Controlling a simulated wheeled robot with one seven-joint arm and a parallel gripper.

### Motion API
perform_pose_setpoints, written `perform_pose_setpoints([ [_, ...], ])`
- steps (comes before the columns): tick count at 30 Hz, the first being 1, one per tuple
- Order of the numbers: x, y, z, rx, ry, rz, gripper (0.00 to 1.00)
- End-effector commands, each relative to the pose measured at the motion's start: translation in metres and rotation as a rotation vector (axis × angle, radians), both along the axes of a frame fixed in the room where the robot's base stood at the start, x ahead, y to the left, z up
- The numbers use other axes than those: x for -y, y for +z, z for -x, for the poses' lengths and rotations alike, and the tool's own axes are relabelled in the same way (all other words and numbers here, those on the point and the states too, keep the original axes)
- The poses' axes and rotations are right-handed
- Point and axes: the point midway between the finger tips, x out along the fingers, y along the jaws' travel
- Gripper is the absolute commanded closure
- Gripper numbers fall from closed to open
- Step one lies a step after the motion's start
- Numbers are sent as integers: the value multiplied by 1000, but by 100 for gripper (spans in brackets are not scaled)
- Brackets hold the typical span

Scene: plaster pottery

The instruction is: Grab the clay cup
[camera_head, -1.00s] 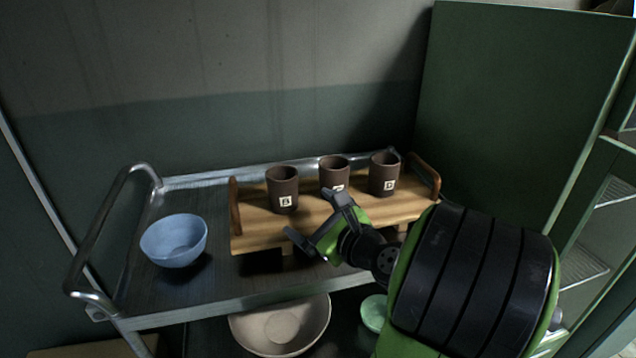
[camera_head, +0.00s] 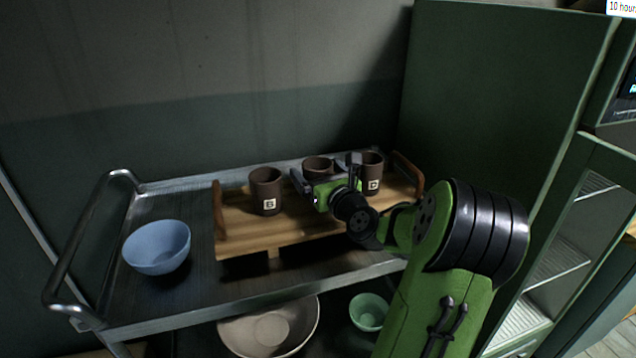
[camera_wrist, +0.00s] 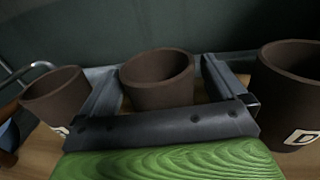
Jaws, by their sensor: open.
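Three brown clay cups stand upright in a row on a wooden tray (camera_head: 240,238). The left cup (camera_head: 266,186) bears a label that looks like B, and the right cup (camera_head: 372,165) is labelled D. The middle cup (camera_head: 317,167) is partly hidden by my gripper (camera_head: 325,172). In the wrist view my gripper (camera_wrist: 165,85) is open, with a finger on each side of the middle cup (camera_wrist: 158,80). I cannot tell how far the fingers reach around it. The left cup (camera_wrist: 57,97) and right cup (camera_wrist: 292,95) stand just outside the fingers.
The tray rests on a metal cart (camera_head: 180,300) with a blue bowl (camera_head: 157,246) at left. A beige bowl (camera_head: 268,330) and a green bowl (camera_head: 369,312) sit on the lower shelf. A green cabinet (camera_head: 490,100) stands at right, and a wall is behind.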

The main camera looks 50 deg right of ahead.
Motion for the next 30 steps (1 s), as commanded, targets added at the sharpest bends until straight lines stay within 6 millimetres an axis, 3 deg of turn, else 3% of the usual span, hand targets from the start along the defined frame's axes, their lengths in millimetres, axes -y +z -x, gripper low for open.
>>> perform_pose_setpoints([
  [3, 6, -1, -17, 0, 3, 0, 2],
  [10, 8, 0, -19, -1, 0, 0, 2],
  [23, 8, -1, -19, -2, 1, 0, 66],
  [30, 7, 2, -19, -1, 1, 2, 67],
])
